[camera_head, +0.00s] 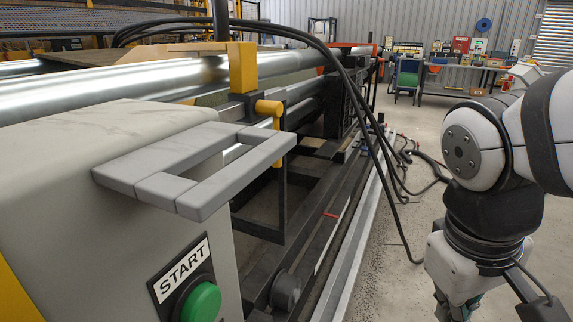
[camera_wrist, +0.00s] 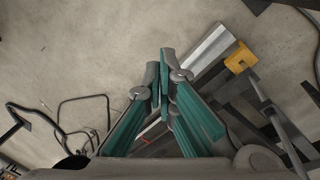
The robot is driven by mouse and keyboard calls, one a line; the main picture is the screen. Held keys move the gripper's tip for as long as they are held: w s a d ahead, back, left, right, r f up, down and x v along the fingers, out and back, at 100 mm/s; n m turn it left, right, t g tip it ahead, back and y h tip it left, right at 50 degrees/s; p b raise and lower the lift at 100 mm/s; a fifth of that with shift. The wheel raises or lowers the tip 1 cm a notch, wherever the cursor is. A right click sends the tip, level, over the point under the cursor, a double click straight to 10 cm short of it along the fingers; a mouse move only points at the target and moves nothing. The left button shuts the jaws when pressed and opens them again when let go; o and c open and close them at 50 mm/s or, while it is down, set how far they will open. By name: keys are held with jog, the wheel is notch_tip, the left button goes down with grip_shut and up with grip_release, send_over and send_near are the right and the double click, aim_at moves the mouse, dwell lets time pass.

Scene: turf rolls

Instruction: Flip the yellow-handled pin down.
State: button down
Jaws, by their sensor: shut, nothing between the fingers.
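The yellow-handled pin (camera_head: 270,108) is on the side of the machine in the head view, just below and right of a yellow block (camera_head: 243,67). Its short yellow grip points sideways, and a yellow stem hangs below it. In the wrist view a yellow part (camera_wrist: 240,58) shows right of my fingers; I cannot tell whether it is the pin or the block. My gripper (camera_wrist: 166,72) is shut and empty, its teal fingers together over the floor and machine rail. In the head view it hangs at the lower right, well apart from the pin, fingertips cut off.
A grey control box with a handle frame (camera_head: 180,178) and a green START button (camera_head: 202,302) stands in front of the pin. Black hoses (camera_head: 372,135) arch between the machine and my arm. Bare floor (camera_head: 395,275) lies right of the machine.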

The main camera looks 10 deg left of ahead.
jog(key=w+a+r+n+t+y+p, duration=0.1)
jog(key=w+a+r+n+p, duration=0.15)
jog(key=w+a+p, duration=0.3)
jog(key=w+a+r+n+y+p, duration=0.1)
jog(key=w+a+r+n+p, duration=0.1)
jog(key=w+a+n+p, duration=0.4)
jog(key=w+a+r+y+p, duration=0.2)
jog(key=a+p, duration=0.1)
jog(key=a, duration=0.3)
jog(key=w+a+r+n+y+p, duration=0.1)
jog(key=a+r+y+p, duration=0.1)
jog(key=a+p, duration=0.2)
jog(key=w+a+r+n+y+p, duration=0.1)
jog(key=w+a+r+y+p, duration=0.1)
jog(key=a, duration=0.8)
jog(key=shift+w+y+p, duration=0.3)
jog(key=shift+p, duration=0.4)
jog(key=shift+a+f, duration=0.1)
jog(key=b+x, duration=0.1)
jog(key=x, duration=0.9)
jog(key=shift+w+b, duration=0.1)
jog(key=shift+b, duration=0.25)
jog(key=shift+f, duration=0.1)
